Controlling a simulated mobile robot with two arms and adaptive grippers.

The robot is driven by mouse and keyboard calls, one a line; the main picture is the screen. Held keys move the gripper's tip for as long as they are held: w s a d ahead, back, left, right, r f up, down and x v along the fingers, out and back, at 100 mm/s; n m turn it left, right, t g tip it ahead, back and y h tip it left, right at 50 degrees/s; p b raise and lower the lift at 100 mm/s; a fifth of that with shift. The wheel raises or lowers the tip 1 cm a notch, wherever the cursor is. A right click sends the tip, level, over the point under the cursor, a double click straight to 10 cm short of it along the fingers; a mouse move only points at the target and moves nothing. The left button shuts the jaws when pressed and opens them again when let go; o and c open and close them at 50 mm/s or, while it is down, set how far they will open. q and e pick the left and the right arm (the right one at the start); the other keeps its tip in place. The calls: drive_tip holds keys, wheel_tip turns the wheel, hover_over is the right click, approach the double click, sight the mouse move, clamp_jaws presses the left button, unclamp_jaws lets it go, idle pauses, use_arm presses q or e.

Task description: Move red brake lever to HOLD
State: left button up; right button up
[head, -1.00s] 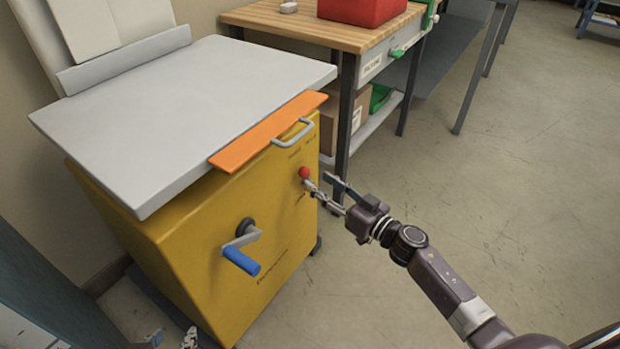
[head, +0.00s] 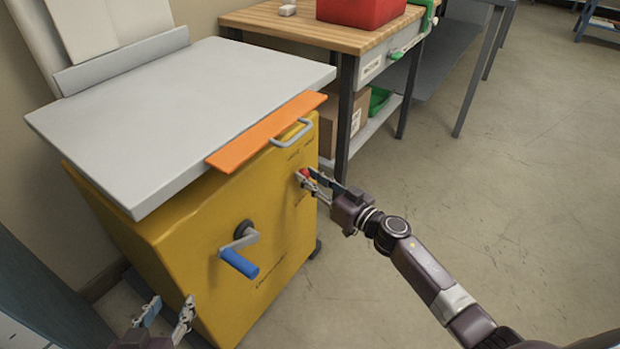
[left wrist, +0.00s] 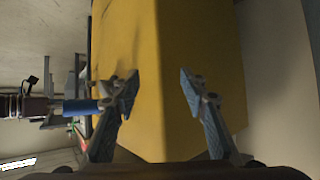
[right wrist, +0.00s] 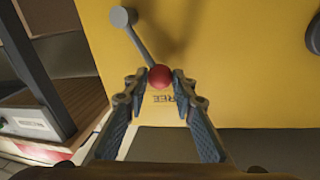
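The red ball knob of the brake lever (head: 303,174) is on the front of the yellow laminator cabinet (head: 190,255). In the right wrist view the red ball (right wrist: 160,77) ends a thin grey arm running to a round grey pivot. The lettering "FREE" reads upside down beside the ball. My right gripper (right wrist: 160,74) has one finger on each side of the ball; small gaps seem to show, and the fingers look partly drawn in. My left gripper (left wrist: 157,82) is open and empty, low at the cabinet's left; it shows at the bottom of the head view (head: 168,306).
A crank with a blue handle (head: 238,262) sticks out of the cabinet front. Above are a grey handle (head: 290,132), an orange strip (head: 262,135) and a grey top plate (head: 180,100). A wooden workbench (head: 300,25) stands behind; the floor at right is clear.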

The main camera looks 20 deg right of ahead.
clamp_jaws()
